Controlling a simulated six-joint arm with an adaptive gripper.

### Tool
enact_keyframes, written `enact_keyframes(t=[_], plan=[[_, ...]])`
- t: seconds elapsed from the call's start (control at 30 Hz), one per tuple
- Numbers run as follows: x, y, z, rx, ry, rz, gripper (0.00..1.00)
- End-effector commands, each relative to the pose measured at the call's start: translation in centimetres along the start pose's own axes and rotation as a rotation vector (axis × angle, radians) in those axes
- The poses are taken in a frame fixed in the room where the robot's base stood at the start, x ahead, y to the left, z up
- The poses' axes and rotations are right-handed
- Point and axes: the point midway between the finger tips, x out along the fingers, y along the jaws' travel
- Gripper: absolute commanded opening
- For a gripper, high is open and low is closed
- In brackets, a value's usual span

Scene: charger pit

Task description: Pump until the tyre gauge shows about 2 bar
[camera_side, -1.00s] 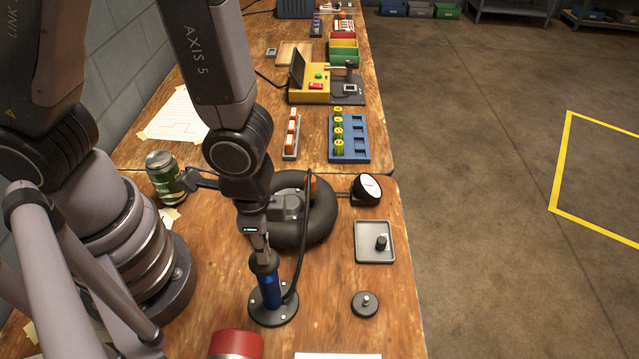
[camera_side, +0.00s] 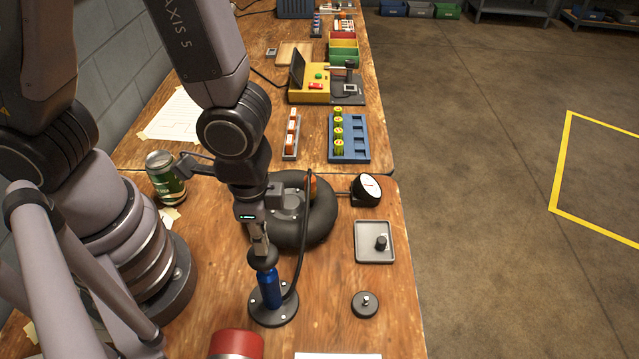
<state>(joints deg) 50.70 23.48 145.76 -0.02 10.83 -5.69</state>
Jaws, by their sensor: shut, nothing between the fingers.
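The blue hand pump (camera_side: 269,289) stands upright on its round dark base near the table's front. My gripper (camera_side: 263,252) is shut with nothing between its fingers, its tips down at the pump's dark top knob (camera_side: 263,262). They look to be touching it. The black tyre (camera_side: 318,222) lies flat behind the pump, partly hidden by my arm. A black hose (camera_side: 306,235) rises from the pump toward an orange part (camera_side: 311,186) at the tyre. The gauge (camera_side: 368,189) stands right of the tyre, with a white dial; its reading is too small to tell.
A grey tray (camera_side: 361,248) with a black knobbed piece and a round dark disc (camera_side: 365,305) lie to the right. A red cylinder (camera_side: 236,345) is at the front. A green can (camera_side: 165,178) stands at the left. Bare wood lies around the pump's right side.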

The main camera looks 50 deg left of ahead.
Motion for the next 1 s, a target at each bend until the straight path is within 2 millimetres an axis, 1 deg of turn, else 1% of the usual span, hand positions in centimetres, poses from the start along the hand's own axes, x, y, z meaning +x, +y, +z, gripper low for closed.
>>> enact_keyframes(t=[0.53, 0.67, 1.0], plan=[[3.2, 0.0, 0.1, 0.0, -0.004, 0.0, 0.0], [2.9, 0.0, 0.0, 0.0, 0.0, 0.0, 0.0], [0.2, 0.0, 0.0, 0.0, 0.001, 0.0, 0.0]])
